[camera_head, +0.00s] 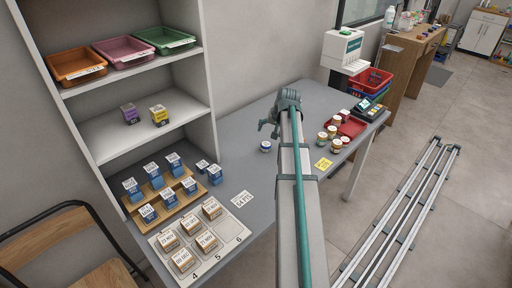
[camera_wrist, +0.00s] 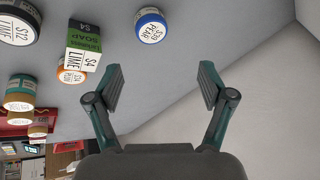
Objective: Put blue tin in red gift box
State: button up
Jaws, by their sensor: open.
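The blue tin (camera_head: 265,147) is a small round tin with a white lid, upright on the grey counter, left of my arm in the head view. In the wrist view the blue-rimmed tin (camera_wrist: 151,25) with a PEAR label lies beyond my fingertips, near the top edge. My gripper (camera_wrist: 159,88) is open and empty; nothing is between the fingers. In the head view my gripper (camera_head: 272,122) is above the counter, apart from the tin. A red open tray-like box (camera_head: 357,128) sits at the counter's right; I cannot tell if it is the gift box.
Several jars (camera_head: 331,131) stand by the red box, near a card terminal (camera_head: 367,105). A green soap box (camera_wrist: 84,45) is left of the tin in the wrist view. A stepped rack (camera_head: 165,194) and shelves bound the left.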

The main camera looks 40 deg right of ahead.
aim_at(266, 144)
jog(key=shift+w+d+f+n+g+p, duration=0.1)
jog(key=shift+w+f+n+p, duration=0.55)
jog(key=shift+f, duration=1.1)
jog(key=shift+w+d+f+n+g+p, duration=0.15)
jog(key=shift+w+f+n+p, duration=0.55)
jog(key=shift+f, duration=1.1)
jog(key=shift+w+d+f+n+g+p, duration=0.1)
jog(key=shift+w+f+n+p, duration=0.2)
jog(key=shift+f+n, duration=1.05)
jog(key=shift+f+m, duration=0.35)
jog(key=shift+m, duration=0.05)
jog(key=c, duration=1.4)
jog(key=shift+o, duration=0.2)
jog(key=shift+r, duration=0.15)
